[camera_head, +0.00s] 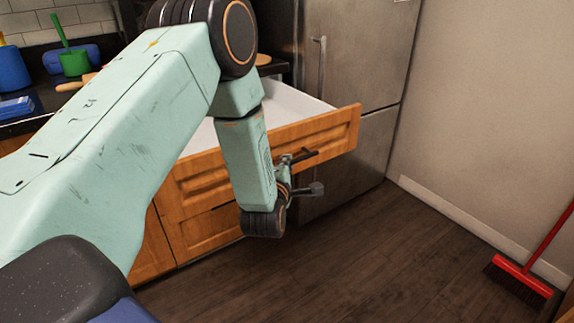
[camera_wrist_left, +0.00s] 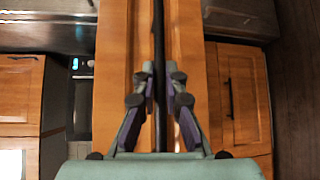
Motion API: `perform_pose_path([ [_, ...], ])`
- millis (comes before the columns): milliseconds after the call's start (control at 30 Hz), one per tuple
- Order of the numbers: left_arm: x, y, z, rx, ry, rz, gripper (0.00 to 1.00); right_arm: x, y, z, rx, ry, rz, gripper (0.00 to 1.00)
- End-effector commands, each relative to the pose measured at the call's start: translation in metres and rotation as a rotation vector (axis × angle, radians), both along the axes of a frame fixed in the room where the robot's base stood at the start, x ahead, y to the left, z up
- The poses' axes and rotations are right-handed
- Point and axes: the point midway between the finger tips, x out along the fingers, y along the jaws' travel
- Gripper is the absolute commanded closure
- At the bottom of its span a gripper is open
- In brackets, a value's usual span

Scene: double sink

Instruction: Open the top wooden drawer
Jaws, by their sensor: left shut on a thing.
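The top wooden drawer (camera_head: 335,128) is pulled out from the cabinet, and its white interior (camera_head: 290,102) shows behind the front. Its dark bar handle (camera_head: 308,157) is on the front panel. My left gripper (camera_head: 288,163) is at this handle, partly hidden by my wrist. In the left wrist view the drawer front (camera_wrist_left: 200,50) fills the middle, with the dark handle (camera_wrist_left: 158,30) running vertically. The fingers of my left gripper (camera_wrist_left: 160,72) are shut on the handle, one on each side. My right gripper is not in view.
A steel fridge (camera_head: 355,60) stands beside the drawer. A lower wooden drawer (camera_head: 205,228) is below. A red broom (camera_head: 522,280) leans at the right. The dark floor (camera_head: 370,260) in front is clear.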

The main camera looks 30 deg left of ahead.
Motion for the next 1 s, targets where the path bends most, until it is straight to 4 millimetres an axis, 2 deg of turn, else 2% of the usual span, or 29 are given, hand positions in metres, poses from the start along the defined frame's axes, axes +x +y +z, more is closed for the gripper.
perform_pose_path([
  [367,0.0012,0.0041,0.0004,-0.001,-0.001,0.002,1.0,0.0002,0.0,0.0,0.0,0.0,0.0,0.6],
  [400,0.0012,0.0041,0.0004,-0.001,-0.001,0.002,0.89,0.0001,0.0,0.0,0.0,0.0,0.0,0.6],
  [667,0.001,0.0027,0.0006,-0.001,-0.002,0.002,0.67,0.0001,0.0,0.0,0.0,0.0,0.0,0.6],
  [1000,-0.0016,-0.0008,0.0008,-0.001,-0.001,0.0,0.66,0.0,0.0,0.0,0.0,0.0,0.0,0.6],
])
